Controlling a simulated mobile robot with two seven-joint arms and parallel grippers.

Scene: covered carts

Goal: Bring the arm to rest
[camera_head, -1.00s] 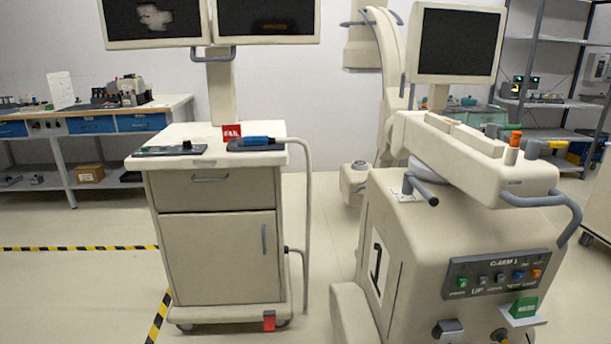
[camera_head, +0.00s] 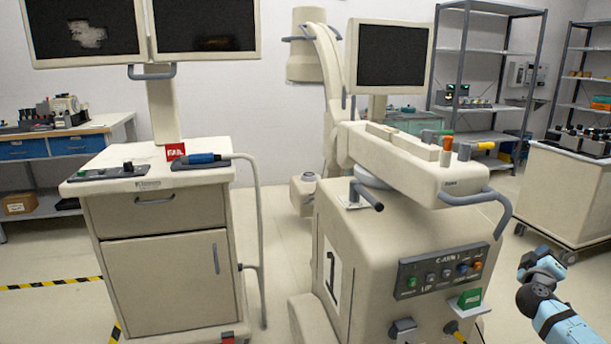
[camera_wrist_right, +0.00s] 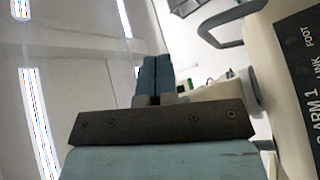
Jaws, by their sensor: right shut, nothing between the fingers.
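My right arm comes in at the lower right of the head view, with light blue links and dark joints. My right gripper (camera_head: 530,265) is at its upper end, right of the C-arm machine (camera_head: 335,240) and apart from it in the picture. In the right wrist view the two blue fingers (camera_wrist_right: 154,72) lie together, shut, with nothing between them. The machine's labelled panel is at the right edge of that view. My left gripper is not in view.
The C-arm's grey handle (camera_head: 485,202) and control panel (camera_head: 440,272) are left of my right arm. A monitor cart (camera_head: 165,255) stands at left. A cream cart (camera_head: 565,195) stands behind my right arm. Open floor lies between that cart and the C-arm.

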